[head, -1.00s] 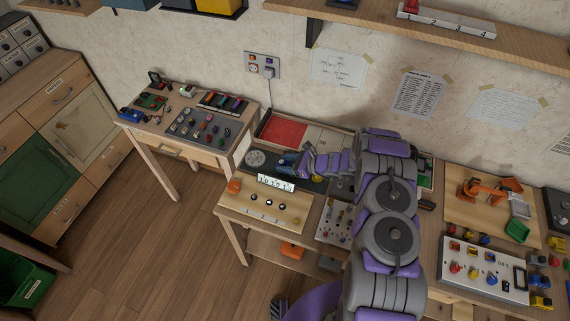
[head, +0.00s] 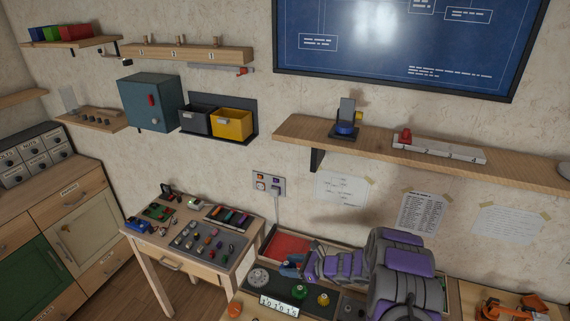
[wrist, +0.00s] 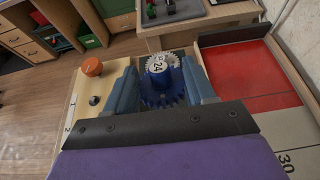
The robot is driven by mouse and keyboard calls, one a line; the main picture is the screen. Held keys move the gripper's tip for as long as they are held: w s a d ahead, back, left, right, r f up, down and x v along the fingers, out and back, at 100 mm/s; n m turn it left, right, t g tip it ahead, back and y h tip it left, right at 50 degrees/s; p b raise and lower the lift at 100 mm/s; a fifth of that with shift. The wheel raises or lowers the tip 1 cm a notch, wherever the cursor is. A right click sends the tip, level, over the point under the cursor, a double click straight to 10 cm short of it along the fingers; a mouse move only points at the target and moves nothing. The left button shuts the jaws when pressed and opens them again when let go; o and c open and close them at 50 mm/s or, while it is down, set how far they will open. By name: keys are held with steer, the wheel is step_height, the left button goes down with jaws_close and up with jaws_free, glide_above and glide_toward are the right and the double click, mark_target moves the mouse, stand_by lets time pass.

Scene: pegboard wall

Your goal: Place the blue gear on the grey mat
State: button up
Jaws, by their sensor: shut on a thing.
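The blue gear (wrist: 160,97), its hub marked 24, sits between the two fingers of my gripper (wrist: 160,68) in the wrist view. The fingers are shut on it. In the head view my gripper (head: 291,268) is over the back left of the workbench, near the red panel. The gear is small and partly hidden there. A dark grey mat (head: 279,284) lies on the bench below it, holding a silver gear (head: 258,278), a green gear (head: 300,291) and a yellow gear (head: 322,298). A lighter grey mat (head: 229,243) with small parts lies on the side table.
The red panel (head: 290,247) is just behind my gripper. A light wooden panel with an orange knob (wrist: 92,66) is at the left in the wrist view. A wooden shelf (head: 290,128) juts from the wall above the bench.

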steer(key=w+d+r+m+t+h, duration=0.1)
steer(key=d+r+m+t+h, duration=0.25)
steer(key=r, duration=0.95)
steer(key=w+d+r+m+t+h, duration=0.1)
steer(key=d+r+m+t+h, duration=0.25)
steer(key=r, duration=1.05)
steer(key=s+d+r+m+h, duration=0.1)
steer(key=s+d+r+m, duration=0.2)
steer(key=s+r, duration=0.3)
steer(key=shift+d+r+t+b, duration=0.2)
steer(key=shift+d+t+b, duration=0.15)
steer(key=shift+d, duration=0.3)
steer(key=shift+w, duration=0.1)
